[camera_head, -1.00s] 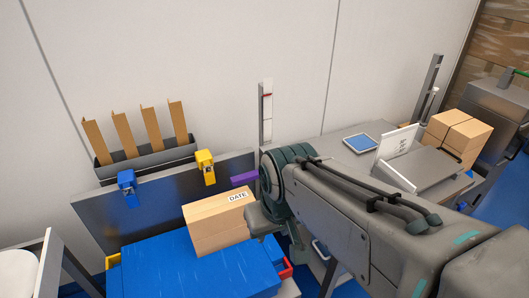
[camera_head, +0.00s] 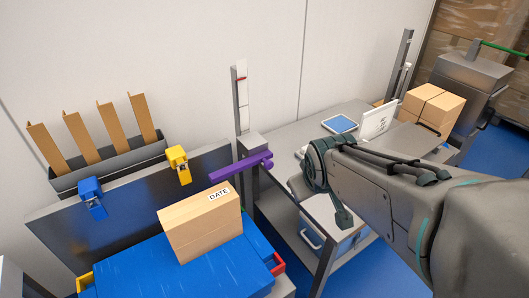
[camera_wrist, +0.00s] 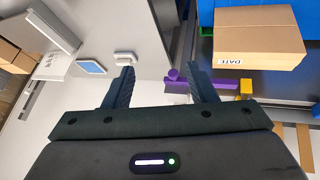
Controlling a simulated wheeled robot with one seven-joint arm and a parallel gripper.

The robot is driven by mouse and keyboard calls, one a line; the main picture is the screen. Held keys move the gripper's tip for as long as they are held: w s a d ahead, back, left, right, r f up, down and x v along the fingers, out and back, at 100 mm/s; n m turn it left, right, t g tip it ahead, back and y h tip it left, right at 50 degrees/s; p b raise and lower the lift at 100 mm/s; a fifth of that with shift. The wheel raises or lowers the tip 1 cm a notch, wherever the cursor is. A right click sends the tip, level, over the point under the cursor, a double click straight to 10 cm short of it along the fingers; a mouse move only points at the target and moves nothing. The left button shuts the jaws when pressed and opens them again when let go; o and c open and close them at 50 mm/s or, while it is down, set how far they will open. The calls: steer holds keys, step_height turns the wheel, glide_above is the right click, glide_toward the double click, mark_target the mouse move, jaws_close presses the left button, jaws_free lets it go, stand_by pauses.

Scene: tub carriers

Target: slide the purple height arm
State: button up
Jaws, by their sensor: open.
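The purple height arm (camera_head: 236,168) sticks out sideways from the upright post with a white scale (camera_head: 241,95), above the cardboard box marked DATE. A round purple knob is at its right end. In the wrist view the purple arm (camera_wrist: 178,86) shows beyond and between my fingertips, nearer the right finger, with part of it behind that finger. My gripper (camera_wrist: 158,82) is open and empty, apart from the purple arm. In the head view my gripper (camera_head: 318,188) is right of the purple arm, and its fingers are hard to make out.
The box marked DATE (camera_head: 200,222) stands on a blue tub lid (camera_head: 130,270). Yellow (camera_head: 178,164) and blue (camera_head: 92,198) clamps sit on a grey panel. A grey table (camera_head: 285,137) at right holds a tablet (camera_head: 339,124), a white sign and another box (camera_head: 432,107).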

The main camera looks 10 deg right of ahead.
steer(key=w+d+f+n+t+b, duration=0.4)
steer(key=w+f+n+t+b, duration=0.35)
steer(key=w+f+b, duration=0.35)
steer(key=n+t+y+b, duration=0.3)
steer(key=n+y+b, duration=0.55)
steer(key=n, duration=0.35)
glide_toward(270, 167)
steer(key=x, duration=1.2)
steer(key=shift+w+a+r, duration=0.1)
steer(key=shift+w+r, duration=0.05)
steer(key=shift+w, duration=0.2)
jaws_close()
steer(key=shift+b, duration=0.35)
